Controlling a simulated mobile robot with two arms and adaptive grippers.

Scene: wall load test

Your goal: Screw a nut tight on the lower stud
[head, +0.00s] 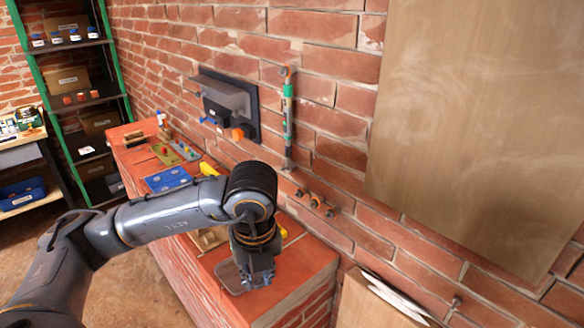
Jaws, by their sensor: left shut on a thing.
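Short pegs with orange rings (315,202) stick out of the wall above the ledge. A single small stud (456,301) shows low on the wall at right. I cannot tell which is the lower stud. My right gripper is out of view.
A long tool with a green grip (288,110) hangs upright on the wall. A blue tray (168,180) and small coloured parts (185,150) lie farther back on the ledge. A large wooden board (480,130) covers the wall at right. Shelving (85,100) stands at back left.

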